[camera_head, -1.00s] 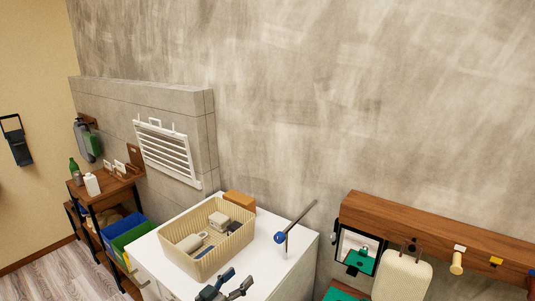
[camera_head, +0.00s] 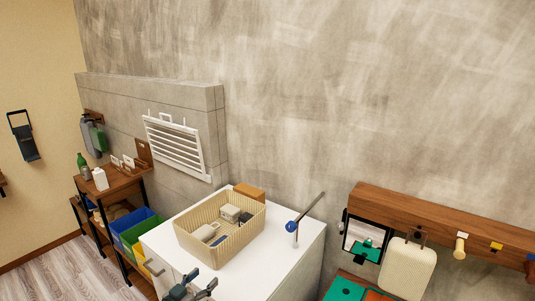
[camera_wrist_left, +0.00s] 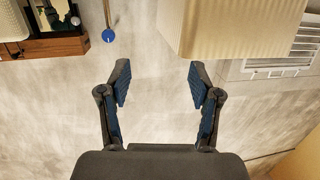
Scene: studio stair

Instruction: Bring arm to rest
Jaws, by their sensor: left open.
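My left gripper (camera_head: 191,289) shows at the bottom edge of the head view, in front of the white cabinet (camera_head: 290,262). In the left wrist view its two dark fingers with blue pads (camera_wrist_left: 157,83) stand wide apart with nothing between them. A beige ribbed basket (camera_head: 181,233) with several small items inside stands on the cabinet top, just beyond the gripper. The basket also shows at the top of the left wrist view (camera_wrist_left: 230,28). My right gripper is not in view.
A wooden rail (camera_head: 440,215) with pegs and a hanging cream board (camera_head: 407,268) is at right. A wooden shelf (camera_head: 118,183) with bottles and colored bins stands at left. A white rack (camera_head: 177,148) hangs on the wall.

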